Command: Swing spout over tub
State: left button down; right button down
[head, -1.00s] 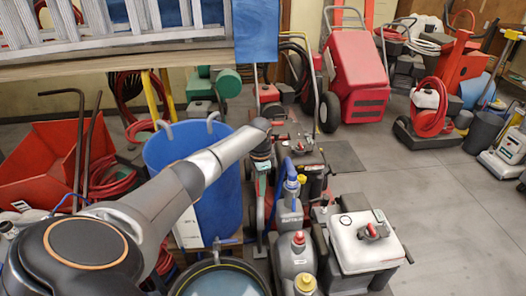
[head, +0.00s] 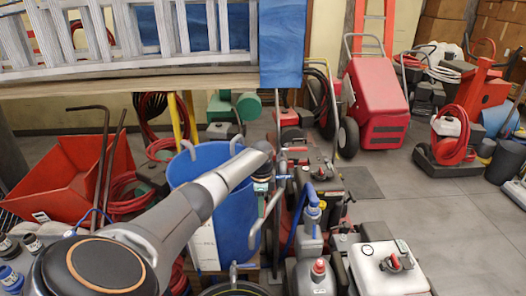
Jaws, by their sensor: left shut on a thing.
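A blue tub (head: 232,215) stands left of centre, partly hidden behind my left arm. My left arm comes in from the lower left across the tub. My left gripper (head: 263,182) is at its far end, pointing down just beyond the tub's right rim. It is shut on a thin grey pipe, which looks like the spout (head: 267,216). The pipe bends down and left along the tub's right side. The fingers are small and partly hidden by the wrist. My right gripper is not in view.
Red and grey machines crowd the right of the tub, with a white-topped one (head: 385,272) in front. A red bin (head: 70,180) stands at left, below a ladder (head: 130,45) on a shelf. Grey floor (head: 440,215) is clear at right.

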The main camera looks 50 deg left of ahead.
pick_arm(q)
jog(key=shift+a+r, duration=0.1)
jog(key=shift+a, duration=0.05)
jog(key=c, duration=0.7)
grip_release()
jog(key=shift+o, duration=0.2)
notch_tip(320, 180, up, 12)
jog(key=shift+r+p, duration=0.25)
jog(key=shift+p, duration=0.05)
